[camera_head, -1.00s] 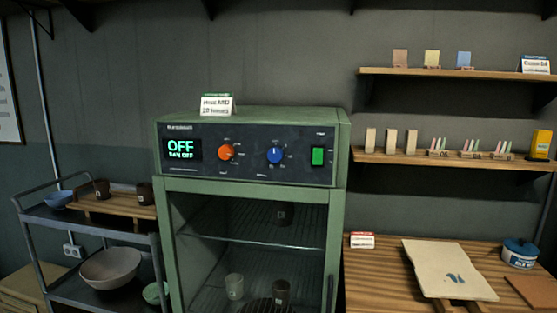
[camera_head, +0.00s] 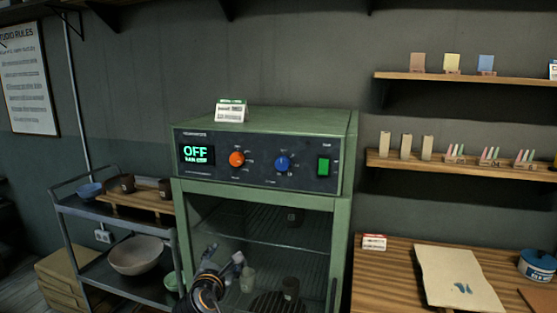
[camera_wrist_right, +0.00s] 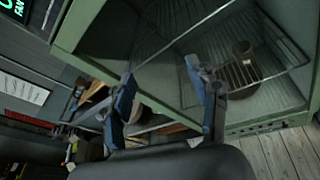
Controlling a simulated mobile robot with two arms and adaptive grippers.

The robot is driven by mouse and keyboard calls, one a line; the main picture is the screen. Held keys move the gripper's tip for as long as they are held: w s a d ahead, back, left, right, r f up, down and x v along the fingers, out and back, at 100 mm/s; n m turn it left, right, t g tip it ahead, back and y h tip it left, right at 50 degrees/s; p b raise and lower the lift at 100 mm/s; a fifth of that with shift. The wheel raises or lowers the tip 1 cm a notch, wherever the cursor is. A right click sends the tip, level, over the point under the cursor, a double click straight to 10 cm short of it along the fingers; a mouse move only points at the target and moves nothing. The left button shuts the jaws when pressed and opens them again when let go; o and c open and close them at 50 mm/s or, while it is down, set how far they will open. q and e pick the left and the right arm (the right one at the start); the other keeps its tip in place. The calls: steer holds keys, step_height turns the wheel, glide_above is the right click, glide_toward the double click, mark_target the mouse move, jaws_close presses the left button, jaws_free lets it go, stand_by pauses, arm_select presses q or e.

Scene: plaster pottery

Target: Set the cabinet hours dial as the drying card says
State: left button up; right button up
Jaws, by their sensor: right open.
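The green drying cabinet (camera_head: 265,121) has a dark panel with a lit display (camera_head: 196,154) reading OFF. Right of the display are an orange knob (camera_head: 237,159) and a blue knob (camera_head: 282,163); their small labels are unreadable, so I cannot tell which sets the hours. The drying card (camera_head: 231,113) stands on the cabinet top; its print is too small to read surely. My right gripper (camera_head: 225,255) is open and empty, in front of the cabinet's lower part, below the panel and apart from both knobs. In the right wrist view its fingers (camera_wrist_right: 161,72) are spread. My left gripper is not visible.
A green switch (camera_head: 323,166) is at the panel's right end. Cups stand inside the cabinet behind its front. A trolley with bowls (camera_head: 136,254) is at the left. A wooden table (camera_head: 390,275) and shelves (camera_head: 470,78) are at the right. The space before the panel is clear.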

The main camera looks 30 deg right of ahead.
steer(key=s+d+r+h, duration=0.2)
steer(key=r, duration=0.6)
steer(key=s+d+r+h, duration=0.1)
steer(key=s+r+h, duration=0.1)
steer(key=r, duration=0.5)
steer(key=g+h+p, duration=0.1)
steer(key=g, duration=0.1)
glide_toward(281, 165)
steer(key=p+x, duration=0.5)
steer(key=x, duration=0.1)
steer(key=shift+d+r, duration=0.1)
steer(key=shift+d, duration=0.1)
steer(key=shift+p+x, duration=0.3)
steer(key=shift+x, duration=0.55)
steer(key=shift+c, duration=0.3)
steer(key=shift+a+m, duration=0.1)
steer(key=shift+m, duration=0.2)
steer(key=c, duration=1.1)
